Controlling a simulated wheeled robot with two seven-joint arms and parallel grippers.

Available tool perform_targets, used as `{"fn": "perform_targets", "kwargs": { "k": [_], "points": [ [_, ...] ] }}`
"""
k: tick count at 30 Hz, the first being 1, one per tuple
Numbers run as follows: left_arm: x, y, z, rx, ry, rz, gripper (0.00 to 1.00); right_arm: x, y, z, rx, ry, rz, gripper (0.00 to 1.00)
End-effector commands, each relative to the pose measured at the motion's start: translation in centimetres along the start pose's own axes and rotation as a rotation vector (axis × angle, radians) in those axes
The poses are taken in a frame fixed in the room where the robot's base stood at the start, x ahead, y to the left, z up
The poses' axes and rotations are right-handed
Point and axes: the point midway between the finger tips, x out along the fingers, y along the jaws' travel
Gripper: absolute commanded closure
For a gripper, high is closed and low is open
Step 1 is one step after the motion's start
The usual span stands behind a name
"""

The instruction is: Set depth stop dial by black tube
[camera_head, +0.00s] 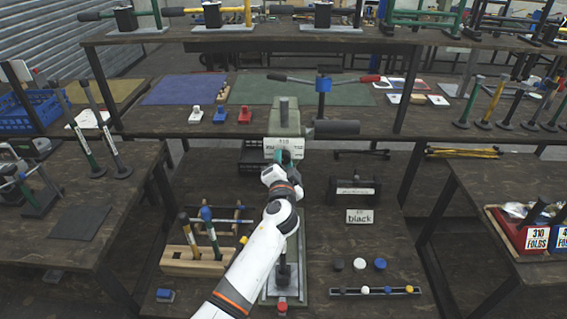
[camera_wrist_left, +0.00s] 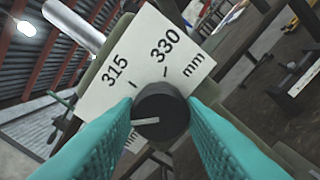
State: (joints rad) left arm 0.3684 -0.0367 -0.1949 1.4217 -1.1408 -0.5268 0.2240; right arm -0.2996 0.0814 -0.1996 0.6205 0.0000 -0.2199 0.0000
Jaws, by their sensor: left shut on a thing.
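The depth stop dial (camera_wrist_left: 162,112) is a dark round knob with one white pointer line, in front of a white scale plate (camera_wrist_left: 150,62). The plate reads 315, 330 and mm in the wrist view, and it also shows on the press in the head view (camera_head: 284,143). The pointer line lies toward the left finger, away from the 315 and 330 marks. My left gripper (camera_head: 286,157) is shut on the dial, its teal fingers (camera_wrist_left: 160,125) on either side. They hide part of the plate. A card reading black (camera_head: 360,216) lies below a dark labelled block (camera_head: 354,190). My right gripper is out of view.
A wooden block with handled tools (camera_head: 195,262) stands left of my arm.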

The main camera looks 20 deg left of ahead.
Motion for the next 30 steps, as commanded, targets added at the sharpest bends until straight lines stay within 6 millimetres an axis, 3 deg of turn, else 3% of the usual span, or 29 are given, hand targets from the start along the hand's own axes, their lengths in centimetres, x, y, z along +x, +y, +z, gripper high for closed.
{"fn": "perform_targets", "kwargs": {
  "k": [18, 30],
  "points": [
    [0.0, 0.1, 0.1, 0.565, -0.001, -0.001, 0.87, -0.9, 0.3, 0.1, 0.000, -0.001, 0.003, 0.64],
    [0.0, 0.0, 0.1, 0.782, 0.000, -0.001, 0.87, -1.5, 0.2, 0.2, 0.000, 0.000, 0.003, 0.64]
  ]
}}
